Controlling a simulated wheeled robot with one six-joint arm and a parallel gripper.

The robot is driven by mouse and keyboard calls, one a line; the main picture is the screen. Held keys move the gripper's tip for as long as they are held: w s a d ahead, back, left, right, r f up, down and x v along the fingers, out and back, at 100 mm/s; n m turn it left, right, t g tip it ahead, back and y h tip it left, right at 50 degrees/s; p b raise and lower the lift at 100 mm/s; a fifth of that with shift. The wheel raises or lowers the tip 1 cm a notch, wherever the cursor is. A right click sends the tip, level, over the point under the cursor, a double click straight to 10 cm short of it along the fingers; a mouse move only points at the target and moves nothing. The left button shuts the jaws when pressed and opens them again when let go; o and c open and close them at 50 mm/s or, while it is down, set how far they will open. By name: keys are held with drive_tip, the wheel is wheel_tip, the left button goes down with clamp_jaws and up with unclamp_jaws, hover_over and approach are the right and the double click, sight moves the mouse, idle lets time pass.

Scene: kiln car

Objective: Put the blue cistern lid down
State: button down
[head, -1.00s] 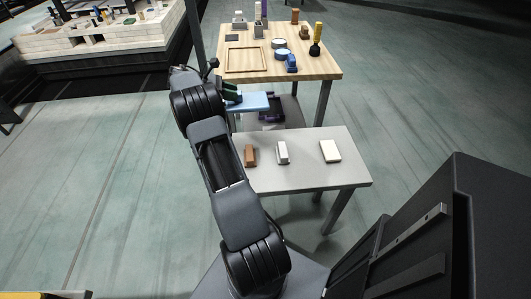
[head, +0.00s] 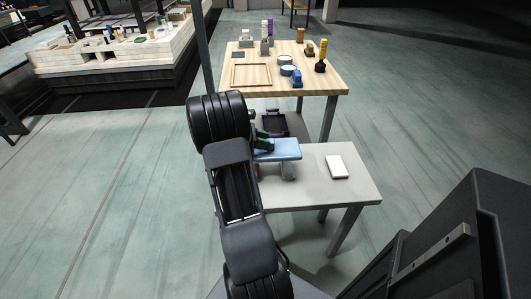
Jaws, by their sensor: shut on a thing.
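The blue cistern lid (head: 284,149) is a flat light-blue slab in the head view. My gripper (head: 263,143) is shut on its left end and holds it roughly level over the back left part of the grey table (head: 340,195). I cannot tell how far the lid is above the table top. The lid and my arm hide part of the table's left side.
A white block (head: 337,166) lies on the right of the grey table; the table's front is bare. Behind stands a wooden table (head: 320,82) with a wooden frame (head: 251,85), a blue object (head: 297,79) and several others. A dark pole (head: 199,55) rises at its left.

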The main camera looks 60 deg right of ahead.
sight(266, 153)
drive_tip(key=shift+s+f, duration=0.3)
drive_tip(key=shift+s, duration=0.05)
drive_tip(key=shift+s+a+f+b, duration=0.15)
drive_tip(key=shift+f+b, duration=0.55)
drive_tip(key=shift+f, duration=1)
drive_tip(key=shift+f, duration=0.6)
drive_tip(key=c, duration=0.8)
unclamp_jaws()
